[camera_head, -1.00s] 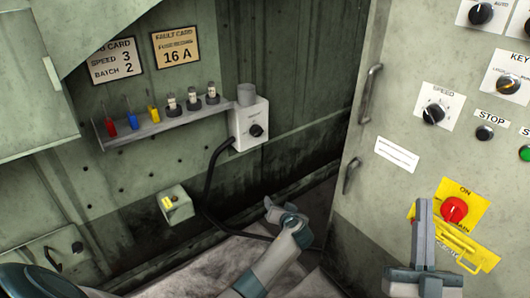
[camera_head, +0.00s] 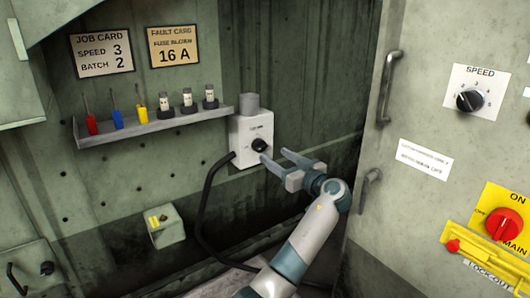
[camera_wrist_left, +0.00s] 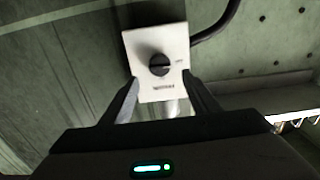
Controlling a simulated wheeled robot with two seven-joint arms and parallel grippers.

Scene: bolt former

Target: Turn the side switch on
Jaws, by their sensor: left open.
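A pale box on the back wall (camera_head: 240,155) carries a black rotary knob (camera_head: 260,145), which looks like the side switch. In the left wrist view the knob (camera_wrist_left: 159,66) is round with a light pointer line lying about level across the picture. Its lettering is too small to read. My left gripper (camera_head: 273,156) is open and empty, just in front of the box and slightly below the knob in the head view. In the left wrist view its two fingers (camera_wrist_left: 162,80) stand either side of the box's lettered end. My right gripper is out of view.
A black cable (camera_head: 208,200) hangs from the box. A shelf (camera_head: 160,127) with screwdrivers and fuses is to its left. A small box (camera_head: 165,224) sits lower left. The cabinet (camera_head: 420,115) with handles, speed dial (camera_head: 470,100) and red main switch (camera_head: 502,225) stands at right.

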